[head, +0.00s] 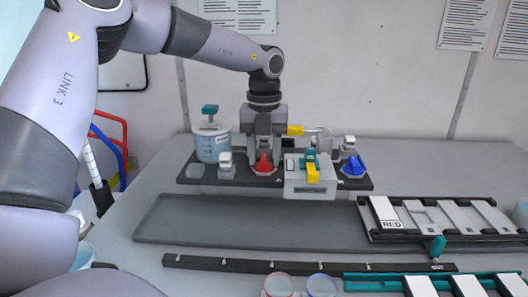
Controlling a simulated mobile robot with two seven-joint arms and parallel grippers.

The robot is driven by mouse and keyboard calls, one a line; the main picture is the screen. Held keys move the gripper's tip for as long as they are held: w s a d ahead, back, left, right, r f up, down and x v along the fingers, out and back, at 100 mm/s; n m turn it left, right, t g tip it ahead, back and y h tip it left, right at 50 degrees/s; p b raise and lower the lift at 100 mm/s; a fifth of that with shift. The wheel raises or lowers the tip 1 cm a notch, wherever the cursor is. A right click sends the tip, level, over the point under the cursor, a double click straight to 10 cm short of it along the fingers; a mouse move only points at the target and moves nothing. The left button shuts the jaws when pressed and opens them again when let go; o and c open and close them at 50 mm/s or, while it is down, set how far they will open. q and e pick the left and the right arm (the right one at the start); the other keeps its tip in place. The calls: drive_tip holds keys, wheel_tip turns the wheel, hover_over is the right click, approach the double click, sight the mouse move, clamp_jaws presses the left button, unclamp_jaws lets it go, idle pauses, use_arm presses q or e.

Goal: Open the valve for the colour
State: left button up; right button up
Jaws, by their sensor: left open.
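A white card reading RED (391,224) lies in the black rack (450,237) at the right. A row of valves stands on a dark base (275,181) at the back of the bench. The red valve handle (264,162) is directly below my left gripper (264,150). The gripper points down and is open, its fingers close to the red handle; whether they touch it I cannot tell. A blue valve handle (354,166) is at the right end of the base. A white box (309,187) with teal and yellow parts stands between them. My right gripper is out of view.
A clear container of bluish liquid with a teal top (212,141) stands left of the valves. A long grey tray (170,230) lies in front, mostly empty. A black rail (300,265) and two cups, red-rimmed (279,286) and blue-rimmed (321,286), are nearer.

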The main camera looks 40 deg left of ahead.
use_arm(q)
drive_tip(key=shift+f, duration=0.1)
clamp_jaws()
drive_tip(key=shift+m, duration=0.3)
drive_tip(key=m+b, duration=0.1)
drive_tip(key=m, duration=0.2)
drive_tip(key=shift+a+m, duration=0.1)
drive_tip(key=shift+m, duration=0.2)
drive_tip(key=m, duration=0.4)
drive_tip(key=shift+a+m, duration=0.1)
drive_tip(key=shift+m, duration=0.2)
drive_tip(key=m, duration=0.4)
drive_tip(key=shift+a, duration=0.1)
drive_tip(key=shift+m, duration=2.5)
drive_tip(key=shift+w, duration=0.1)
